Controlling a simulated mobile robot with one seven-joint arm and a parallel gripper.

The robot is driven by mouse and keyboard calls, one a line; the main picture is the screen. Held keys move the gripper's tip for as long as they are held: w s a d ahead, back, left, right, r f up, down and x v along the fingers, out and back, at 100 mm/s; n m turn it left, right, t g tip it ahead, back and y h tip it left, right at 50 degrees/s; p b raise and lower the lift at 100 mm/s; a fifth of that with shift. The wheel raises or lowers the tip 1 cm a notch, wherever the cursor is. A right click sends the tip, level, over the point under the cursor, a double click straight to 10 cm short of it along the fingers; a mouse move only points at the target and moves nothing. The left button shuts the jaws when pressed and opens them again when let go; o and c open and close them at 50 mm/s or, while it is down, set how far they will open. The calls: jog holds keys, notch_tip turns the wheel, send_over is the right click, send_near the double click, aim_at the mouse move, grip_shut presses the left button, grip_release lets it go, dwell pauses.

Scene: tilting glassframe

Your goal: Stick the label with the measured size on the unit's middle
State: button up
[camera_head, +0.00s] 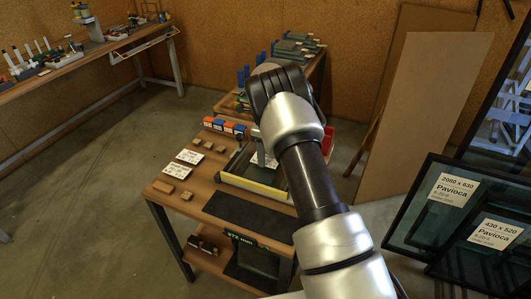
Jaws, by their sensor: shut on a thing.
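The unit, a small framed glass pane with a yellow front edge (254,187), lies on the brown workbench (168,199). My gripper (258,140) is over the far part of the unit, mostly hidden by my own wrist, and is shut on a white label (263,160). This label shows just below my gripper, over the unit; whether it touches the glass I cannot tell. Two more white labels, a far one (189,156) and a near one (180,170), lie on the bench to the left. Their print is too small to read.
Small wooden blocks (168,187) and orange and blue boxes (225,127) stand on the bench. A dark mat (249,213) lies in front of the unit. A green display (246,239) hangs below. Large labelled glass panes (430,215) lean at the right.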

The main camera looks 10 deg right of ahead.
jog(key=shift+f+b, duration=0.5)
jog(key=shift+f, duration=0.2)
dwell(0.7)
jog(key=o, duration=1.1)
notch_tip(320, 180, up, 17)
jog(key=shift+r, duration=0.2)
